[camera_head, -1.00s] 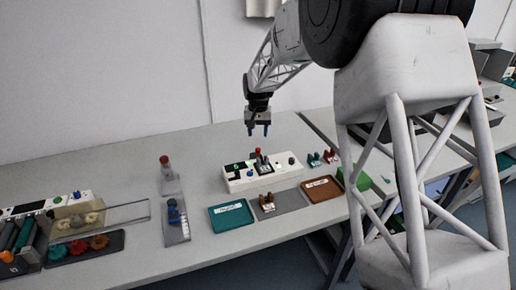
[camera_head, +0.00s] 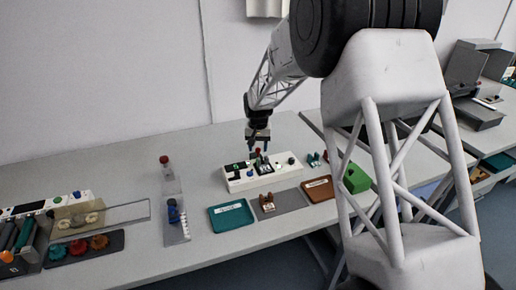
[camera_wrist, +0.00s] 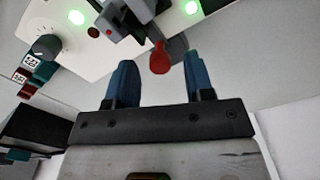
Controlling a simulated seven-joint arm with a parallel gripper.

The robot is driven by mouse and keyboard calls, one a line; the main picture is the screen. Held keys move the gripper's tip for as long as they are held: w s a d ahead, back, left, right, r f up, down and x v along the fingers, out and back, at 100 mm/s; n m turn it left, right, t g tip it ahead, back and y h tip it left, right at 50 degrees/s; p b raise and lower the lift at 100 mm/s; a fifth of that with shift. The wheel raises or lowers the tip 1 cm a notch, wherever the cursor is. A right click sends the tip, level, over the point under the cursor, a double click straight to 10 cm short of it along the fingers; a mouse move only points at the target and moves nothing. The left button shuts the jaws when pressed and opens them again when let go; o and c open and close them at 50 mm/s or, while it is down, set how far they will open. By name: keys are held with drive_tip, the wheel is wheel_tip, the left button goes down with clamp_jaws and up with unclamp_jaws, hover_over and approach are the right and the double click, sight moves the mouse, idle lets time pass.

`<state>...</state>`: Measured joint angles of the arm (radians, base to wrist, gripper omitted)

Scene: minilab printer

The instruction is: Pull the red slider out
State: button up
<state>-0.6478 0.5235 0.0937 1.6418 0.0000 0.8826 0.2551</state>
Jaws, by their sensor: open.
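The red slider's knob (camera_head: 258,151) shows at the white control box (camera_head: 236,182), directly at my gripper (camera_head: 258,146). In the wrist view the red knob (camera_wrist: 159,58) hangs on a grey part, in line with the gap between my two blue fingers (camera_wrist: 151,78) and nearer the right one. My gripper is open, with a finger on each side of that gap. No contact with the knob is visible, and its depth between the fingers is hard to tell. A second red-topped part (camera_head: 164,160) stands on a grey plate further left.
A teal tray (camera_head: 231,217) and a brown tray (camera_head: 319,190) lie in front of the box. A blue-knobbed part (camera_head: 173,212) stands left. A green block (camera_head: 356,178) is at the right. Green lights (camera_wrist: 76,17) and a dark dial (camera_wrist: 45,46) sit on the box face.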

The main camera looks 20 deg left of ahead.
drive_tip(key=shift+f, duration=0.45)
clamp_jaws()
